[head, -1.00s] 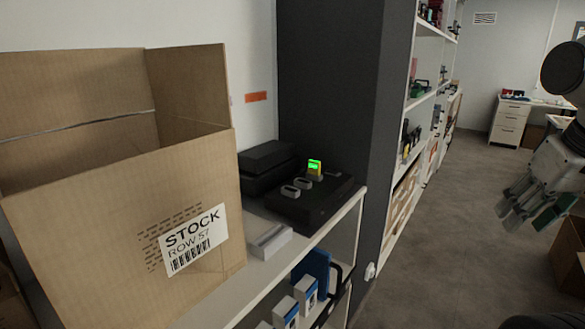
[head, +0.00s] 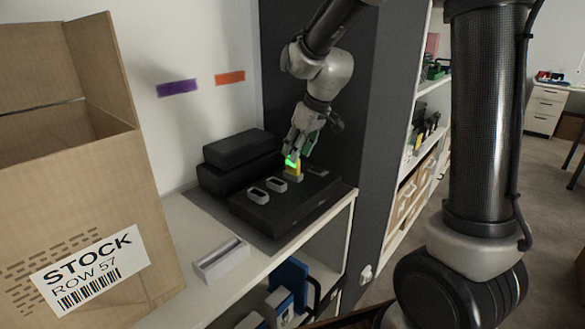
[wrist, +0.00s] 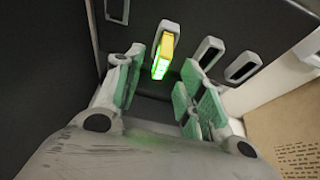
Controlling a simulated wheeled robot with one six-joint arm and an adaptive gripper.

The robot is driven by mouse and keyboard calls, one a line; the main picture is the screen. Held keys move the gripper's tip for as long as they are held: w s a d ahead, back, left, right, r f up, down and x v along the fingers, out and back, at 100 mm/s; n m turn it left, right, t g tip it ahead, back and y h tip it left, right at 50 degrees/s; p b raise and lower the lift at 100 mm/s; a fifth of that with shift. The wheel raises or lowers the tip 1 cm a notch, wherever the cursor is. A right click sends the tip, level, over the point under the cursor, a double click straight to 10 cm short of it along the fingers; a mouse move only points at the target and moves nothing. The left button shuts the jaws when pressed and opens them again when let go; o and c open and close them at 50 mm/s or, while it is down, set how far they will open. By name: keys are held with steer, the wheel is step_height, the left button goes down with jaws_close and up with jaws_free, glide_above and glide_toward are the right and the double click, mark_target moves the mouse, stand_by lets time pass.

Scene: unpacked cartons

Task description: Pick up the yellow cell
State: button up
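The yellow cell (head: 295,167) stands upright in a grey socket of the black charger (head: 260,214) on the white shelf, its top glowing green. In the wrist view the yellow cell (wrist: 164,54) shows beyond my fingertips, between the two fingers and a little left of centre. My gripper (head: 303,145) is right at the cell's top in the head view, coming from above. In the wrist view my gripper (wrist: 158,95) has its green-padded fingers spread wide, with a gap on each side of the cell. I see no finger touching it.
Empty grey sockets (head: 257,195) sit on the charger to the left of the cell. Black boxes (head: 238,150) are stacked behind it. A pale slotted block (head: 221,262) lies at the shelf front. A large open carton (head: 75,200) stands left. A dark panel (head: 385,130) rises at right.

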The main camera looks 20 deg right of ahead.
steer(key=x, duration=0.4)
steer(key=shift+a+f, duration=0.1)
steer(key=shift+f, duration=0.15)
jaws_close()
step_height(320, 180, up, 9)
steer(key=shift+r, duration=0.55)
